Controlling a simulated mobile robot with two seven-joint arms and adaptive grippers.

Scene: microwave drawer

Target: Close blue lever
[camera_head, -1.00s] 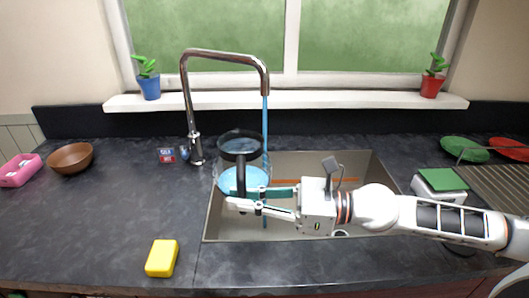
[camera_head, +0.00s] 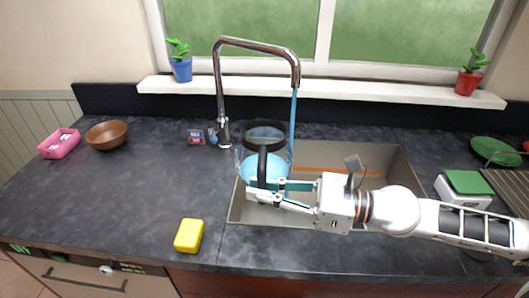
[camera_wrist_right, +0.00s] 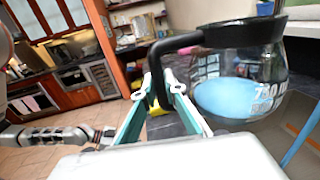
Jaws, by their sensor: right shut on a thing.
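A small blue lever (camera_head: 212,136) sits beside the base of the chrome tap (camera_head: 222,100). A blue stream of water (camera_head: 294,115) runs down from the spout. My right gripper (camera_head: 265,190) is shut on the black handle of a glass carafe (camera_head: 250,165), which holds blue water. The carafe is upright over the sink's left end, and the stream falls at its right side; I cannot tell whether it enters. The handle lies between the fingers in the right wrist view (camera_wrist_right: 160,85). My left gripper (camera_wrist_right: 105,138) shows only small in that view; its fingers are unclear.
The sink (camera_head: 385,165) extends right of the carafe. A yellow sponge (camera_head: 189,235) lies near the counter's front edge. A small labelled box (camera_head: 196,137) stands left of the lever. A brown bowl (camera_head: 106,135) and pink container (camera_head: 59,143) are far left. The left counter is mostly clear.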

